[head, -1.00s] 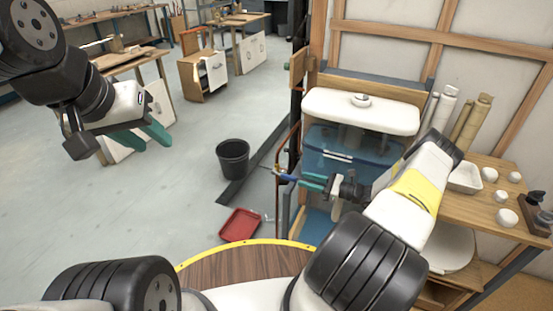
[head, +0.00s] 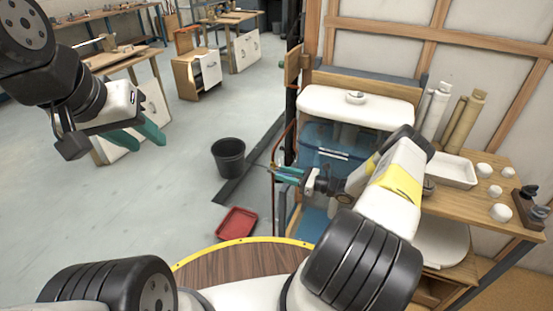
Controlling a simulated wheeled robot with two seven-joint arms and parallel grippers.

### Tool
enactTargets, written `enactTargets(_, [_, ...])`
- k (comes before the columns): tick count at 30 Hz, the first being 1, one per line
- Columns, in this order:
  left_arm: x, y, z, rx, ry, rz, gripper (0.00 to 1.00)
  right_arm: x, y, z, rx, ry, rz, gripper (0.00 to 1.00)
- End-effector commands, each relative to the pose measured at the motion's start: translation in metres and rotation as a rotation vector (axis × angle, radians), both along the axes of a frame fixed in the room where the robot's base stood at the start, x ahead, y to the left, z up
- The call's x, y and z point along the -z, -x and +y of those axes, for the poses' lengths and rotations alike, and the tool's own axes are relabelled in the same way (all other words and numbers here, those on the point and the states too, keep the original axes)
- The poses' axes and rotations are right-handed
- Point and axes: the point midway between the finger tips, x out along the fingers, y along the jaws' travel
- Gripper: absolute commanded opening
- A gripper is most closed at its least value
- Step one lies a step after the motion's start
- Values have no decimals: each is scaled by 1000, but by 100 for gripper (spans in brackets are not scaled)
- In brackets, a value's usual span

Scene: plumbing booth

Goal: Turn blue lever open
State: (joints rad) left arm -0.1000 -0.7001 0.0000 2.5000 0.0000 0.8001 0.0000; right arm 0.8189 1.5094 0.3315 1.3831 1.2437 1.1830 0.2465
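My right gripper (head: 279,173), with teal fingers, reaches left in front of the cistern frame. Its fingertips are at a thin reddish pipe (head: 276,145) beside the frame's left post. The blue lever is at this spot but is too small, and too covered by the fingers, to make out clearly. I cannot tell whether the fingers touch it or how far they are apart. My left gripper (head: 143,137) is at the upper left, away from the pipe, with its two teal fingers apart and empty.
A white cistern (head: 385,111) stands over a blue translucent panel (head: 320,150). A wooden shelf (head: 490,215) with white bowls and rolls is on the right. A black bucket (head: 228,158) and a red tray (head: 237,223) are on the floor. The floor at left is open.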

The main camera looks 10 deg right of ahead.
Motion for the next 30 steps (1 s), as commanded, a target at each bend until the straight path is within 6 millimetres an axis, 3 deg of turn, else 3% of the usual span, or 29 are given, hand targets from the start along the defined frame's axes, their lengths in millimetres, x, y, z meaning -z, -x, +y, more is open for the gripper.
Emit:
enactTargets(1, [0, 0, 0, 0, 0, 0, 36, 0, 0, 0, 0, 0, 0, 25])
enactTargets(5, [0, 0, 0, 0, 0, 0, 36, 0, 0, 0, 0, 0, 0, 0])
enactTargets(30, [0, 0, 0, 0, 0, 0, 36, 0, 0, -1, 1, 1, -1, 0])
